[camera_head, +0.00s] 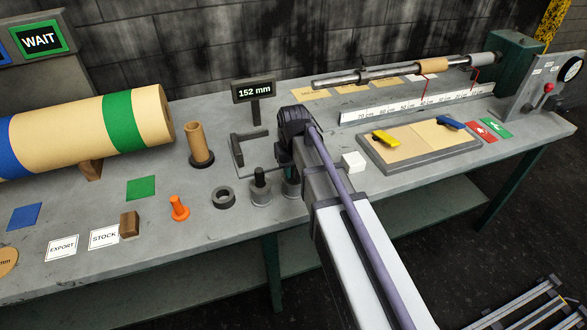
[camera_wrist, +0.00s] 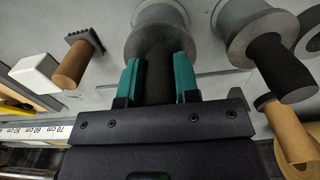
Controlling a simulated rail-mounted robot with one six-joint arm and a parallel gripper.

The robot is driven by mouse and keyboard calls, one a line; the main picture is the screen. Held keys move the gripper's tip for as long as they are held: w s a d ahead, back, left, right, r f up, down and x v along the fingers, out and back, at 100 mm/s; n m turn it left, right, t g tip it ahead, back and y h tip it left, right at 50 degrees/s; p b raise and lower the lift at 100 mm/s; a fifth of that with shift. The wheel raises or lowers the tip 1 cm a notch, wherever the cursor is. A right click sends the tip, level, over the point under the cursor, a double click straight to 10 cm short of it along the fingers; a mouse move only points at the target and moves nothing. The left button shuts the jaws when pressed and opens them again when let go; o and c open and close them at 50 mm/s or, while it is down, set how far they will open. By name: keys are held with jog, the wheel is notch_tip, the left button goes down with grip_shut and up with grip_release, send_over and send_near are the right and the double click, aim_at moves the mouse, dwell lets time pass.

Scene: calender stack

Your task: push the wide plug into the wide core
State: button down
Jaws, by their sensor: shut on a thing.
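My gripper (camera_wrist: 158,82) is shut on the black handle of a grey round plug (camera_wrist: 158,32). In the head view this plug (camera_head: 291,189) is partly hidden by my arm and appears to stand on the bench. A second grey plug (camera_head: 260,194) with a black handle stands just left of it; it also shows at the right in the wrist view (camera_wrist: 242,28). I cannot tell for certain which plug is the wide one. A tan tube (camera_head: 196,141), apparently a core, stands upright in a dark round base further left.
A grey ring (camera_head: 223,196), an orange piece (camera_head: 179,208) and a wooden block (camera_head: 129,225) lie left of the plugs. A display reading 152 mm (camera_head: 254,91) stands behind. A white cube (camera_head: 354,161) and a tray (camera_head: 375,160) are to the right. A large banded roll (camera_head: 75,132) fills the left.

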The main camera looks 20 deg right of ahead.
jog(key=shift+r+p, duration=3.15)
jog(key=shift+r, duration=0.1)
